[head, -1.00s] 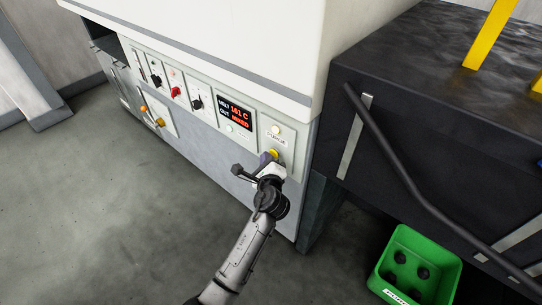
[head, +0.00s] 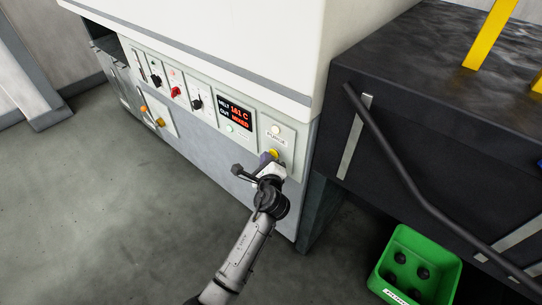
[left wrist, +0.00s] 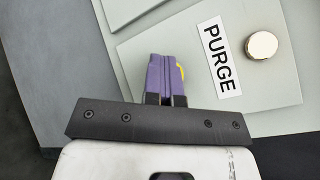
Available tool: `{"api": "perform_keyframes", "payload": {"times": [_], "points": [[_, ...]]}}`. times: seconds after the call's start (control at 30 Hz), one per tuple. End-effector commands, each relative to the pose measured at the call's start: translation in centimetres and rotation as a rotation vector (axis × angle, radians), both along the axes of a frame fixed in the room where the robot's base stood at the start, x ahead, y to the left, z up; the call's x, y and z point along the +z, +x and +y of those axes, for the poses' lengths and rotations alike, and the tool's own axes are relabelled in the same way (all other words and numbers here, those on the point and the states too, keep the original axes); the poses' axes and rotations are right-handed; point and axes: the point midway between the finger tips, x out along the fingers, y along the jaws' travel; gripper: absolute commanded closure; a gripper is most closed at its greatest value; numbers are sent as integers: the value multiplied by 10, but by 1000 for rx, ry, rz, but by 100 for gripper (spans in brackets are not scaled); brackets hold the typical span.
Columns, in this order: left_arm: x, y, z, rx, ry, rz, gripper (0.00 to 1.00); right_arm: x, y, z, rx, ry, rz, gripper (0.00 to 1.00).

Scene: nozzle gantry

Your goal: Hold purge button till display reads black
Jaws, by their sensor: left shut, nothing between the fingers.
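The yellow purge button (head: 273,153) is on the right-hand panel of the machine, below the PURGE label. My left gripper (head: 266,159) is shut and empty, with its purple fingertips at the button. In the left wrist view the purple fingers (left wrist: 164,78) cover most of the button, and only a yellow edge (left wrist: 181,70) shows beside them. They look in contact, but how far the button is pressed is hidden. The display (head: 236,115) is lit; its lower line appears to read OUT MIXED in red, with about 161 C above. My right gripper is not in view.
A pale round lamp (head: 276,131) sits above the PURGE label (left wrist: 219,58). Knobs and a red control (head: 176,91) are further left on the panel. A dark cabinet with a bar (head: 400,185) stands right, with a green bin (head: 383,264) below. The floor at left is clear.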

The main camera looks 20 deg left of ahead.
Motion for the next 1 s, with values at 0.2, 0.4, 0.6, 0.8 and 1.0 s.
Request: {"api": "perform_keyframes", "payload": {"times": [0.2, 0.4, 0.6, 0.8, 1.0], "points": [[0, 0, -1, -2, 0, -1, 100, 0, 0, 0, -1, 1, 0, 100], [0, 0, -1, -2, -1, -1, 100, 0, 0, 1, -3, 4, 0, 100], [0, 0, -1, -2, 0, -1, 100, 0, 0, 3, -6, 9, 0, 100], [0, 0, -1, -2, 0, -1, 100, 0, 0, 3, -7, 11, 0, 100], [2, -3, 1, -1, 0, 0, 100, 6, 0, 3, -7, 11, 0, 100]]}}
